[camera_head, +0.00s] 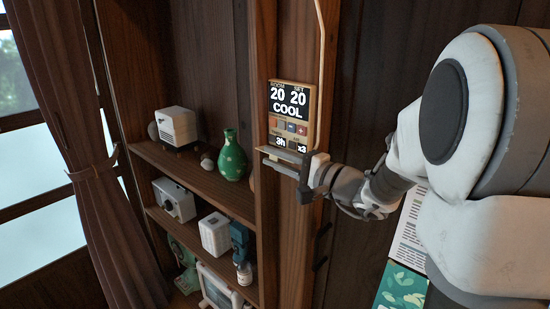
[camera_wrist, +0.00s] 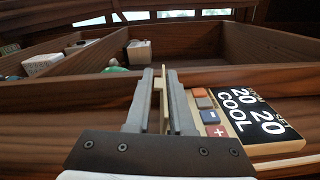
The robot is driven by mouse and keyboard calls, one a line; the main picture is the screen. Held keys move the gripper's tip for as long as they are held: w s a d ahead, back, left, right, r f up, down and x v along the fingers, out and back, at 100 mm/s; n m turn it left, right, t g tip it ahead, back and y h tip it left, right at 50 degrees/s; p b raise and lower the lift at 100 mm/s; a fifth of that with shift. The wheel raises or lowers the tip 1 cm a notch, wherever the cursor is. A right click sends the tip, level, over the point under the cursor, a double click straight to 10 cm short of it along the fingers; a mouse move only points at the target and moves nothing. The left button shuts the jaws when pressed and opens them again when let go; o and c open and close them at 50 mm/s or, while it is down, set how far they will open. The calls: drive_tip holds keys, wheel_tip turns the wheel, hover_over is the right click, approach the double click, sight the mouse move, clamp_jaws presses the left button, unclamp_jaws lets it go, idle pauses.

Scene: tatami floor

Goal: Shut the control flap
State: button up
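The control panel (camera_head: 289,113) is a beige box on the wooden post, its dark display reading 20, 20 and COOL. It also shows on its side in the wrist view (camera_wrist: 246,118). Its flap (camera_wrist: 163,92) is a thin beige plate, seen nearly edge-on and standing out from the panel's lower end. My gripper (camera_head: 277,160) is just below the panel, pointing left in the head view. In the wrist view my gripper's two fingers (camera_wrist: 162,86) are parted, with the flap between them. Narrow gaps seem to show beside it; contact is unclear.
A wooden shelf (camera_head: 190,176) left of the post holds a green vase (camera_head: 232,156), white devices and other small things. A cable (camera_head: 320,75) runs down beside the panel. A curtain (camera_head: 85,160) hangs far left. Posters (camera_head: 407,250) are on the wall below my arm.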

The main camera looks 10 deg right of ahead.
sight(281, 141)
clamp_jaws()
drive_tip(key=shift+r+m, duration=0.15)
drive_tip(key=shift+m, duration=0.25)
drive_tip(key=m, duration=0.1)
drive_tip(key=r+m, duration=0.1)
drive_tip(key=m, duration=0.2)
drive_tip(key=shift+w+d+r+m, duration=0.1)
drive_tip(key=shift+d+r+m, duration=0.05)
drive_tip(key=shift+r+m, duration=0.15)
drive_tip(key=m, duration=0.1)
drive_tip(key=m+p, duration=0.1)
drive_tip(key=r+m, duration=0.1)
drive_tip(key=shift+w+d, duration=0.2)
drive_tip(key=shift+d, duration=0.1)
drive_tip(key=shift+w+d+r+m+p, duration=0.15)
drive_tip(key=shift+m+p, duration=0.25)
drive_tip(key=shift+m, duration=0.4)
drive_tip(key=shift+w+d+r+m+p, duration=0.15)
drive_tip(key=shift+m+p, duration=0.2)
drive_tip(key=shift+m, duration=0.45)
drive_tip(key=shift+f, duration=0.1)
drive_tip(key=o, duration=0.5)
unclamp_jaws()
drive_tip(key=shift+s, duration=0.1)
